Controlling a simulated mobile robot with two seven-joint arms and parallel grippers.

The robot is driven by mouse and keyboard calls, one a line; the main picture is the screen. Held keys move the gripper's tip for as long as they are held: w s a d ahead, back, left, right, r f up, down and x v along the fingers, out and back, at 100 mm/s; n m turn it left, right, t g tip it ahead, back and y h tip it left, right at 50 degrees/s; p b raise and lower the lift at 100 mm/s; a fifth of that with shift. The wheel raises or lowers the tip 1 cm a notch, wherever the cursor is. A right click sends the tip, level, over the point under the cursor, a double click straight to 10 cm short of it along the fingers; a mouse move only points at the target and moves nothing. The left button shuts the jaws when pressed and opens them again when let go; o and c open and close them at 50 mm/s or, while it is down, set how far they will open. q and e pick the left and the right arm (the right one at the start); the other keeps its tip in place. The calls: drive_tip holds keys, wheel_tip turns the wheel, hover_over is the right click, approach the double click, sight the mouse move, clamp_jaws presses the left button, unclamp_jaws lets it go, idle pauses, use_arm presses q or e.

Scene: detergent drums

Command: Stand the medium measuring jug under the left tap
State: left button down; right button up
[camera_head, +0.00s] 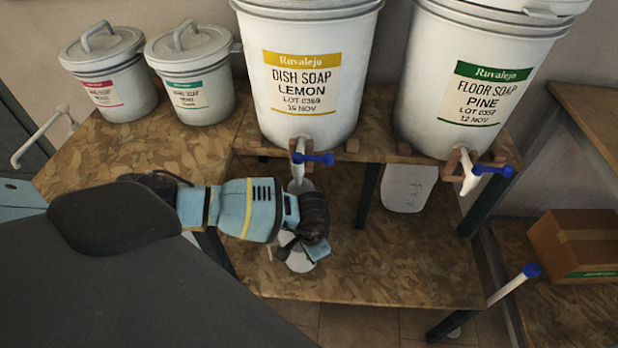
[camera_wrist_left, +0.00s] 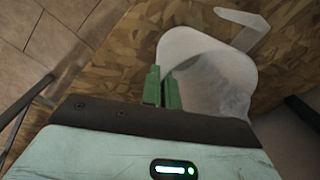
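A translucent white measuring jug (camera_wrist_left: 205,65) with a handle (camera_wrist_left: 242,22) fills the middle of the left wrist view; I take it for the medium one. My left gripper (camera_wrist_left: 162,88) has its two green fingers close together at the jug's wall. In the head view the left gripper (camera_head: 304,250) is below and in front of the left tap (camera_head: 302,158), on the lemon dish soap drum (camera_head: 350,75). The wrist hides most of the jug there; a pale part (camera_head: 300,262) shows below it. I cannot tell whether the jug touches the board. My right gripper is out of view.
The pine floor soap drum (camera_head: 425,75) has the right tap (camera_head: 468,175). Another, larger-looking jug (camera_head: 408,187) is below it, beyond a dark table leg (camera_head: 367,195). Two lidded buckets stand at the left. The lower board (camera_head: 400,265) is clear at the right.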

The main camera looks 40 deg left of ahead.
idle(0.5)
use_arm(q)
drive_tip(key=c, duration=1.9)
unclamp_jaws()
drive_tip(key=o, duration=0.5)
drive_tip(key=shift+o, duration=0.2)
